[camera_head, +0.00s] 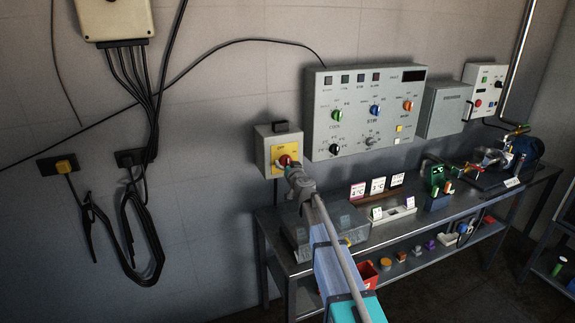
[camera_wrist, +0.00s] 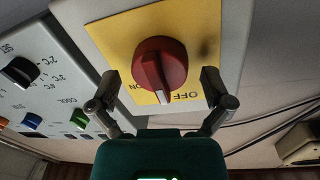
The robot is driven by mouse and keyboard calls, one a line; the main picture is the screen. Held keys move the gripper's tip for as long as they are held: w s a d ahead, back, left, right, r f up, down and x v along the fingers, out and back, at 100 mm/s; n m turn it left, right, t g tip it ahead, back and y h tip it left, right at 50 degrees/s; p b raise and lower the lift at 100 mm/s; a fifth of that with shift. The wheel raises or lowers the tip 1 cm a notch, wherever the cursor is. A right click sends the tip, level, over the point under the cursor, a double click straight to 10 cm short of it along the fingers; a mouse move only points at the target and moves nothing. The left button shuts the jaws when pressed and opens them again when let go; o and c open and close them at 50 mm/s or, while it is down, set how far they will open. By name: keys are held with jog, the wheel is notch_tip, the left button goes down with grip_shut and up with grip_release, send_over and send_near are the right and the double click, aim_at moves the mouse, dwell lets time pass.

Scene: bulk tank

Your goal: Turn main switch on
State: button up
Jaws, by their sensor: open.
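The main switch is a red rotary knob (camera_head: 285,160) on a yellow plate (camera_head: 276,150), on a grey wall box (camera_head: 262,147). In the wrist view the red knob (camera_wrist: 160,64) sits between ON and OFF labels in the tilted picture. Its raised grip has a pale mark at the end, lying between the two labels; I cannot tell which setting it is on. My gripper (camera_wrist: 159,82) is open, with one finger on each side of the knob and visible gaps between. In the head view my gripper (camera_head: 291,171) is right in front of the knob, partly hiding it.
A control panel (camera_head: 350,88) with several coloured knobs is right of the switch box. Below it a metal bench (camera_head: 410,228) carries cards, small boxes and a pump (camera_head: 500,158). Cables (camera_head: 150,230) hang on the wall at left. A grey cabinet (camera_head: 446,108) is farther right.

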jog(key=c, duration=1.1)
jog(key=shift+m, duration=0.4)
jog(key=m, duration=0.4)
jog(key=shift+p, duration=0.4)
jog(key=m+g, duration=0.1)
jog(key=m, duration=0.3)
jog(key=shift+p, duration=0.3)
jog(key=m, duration=0.4)
jog(key=shift+w+d, duration=0.1)
jog(key=m+y, duration=0.1)
jog(key=m, duration=0.3)
jog(key=shift+g, duration=0.3)
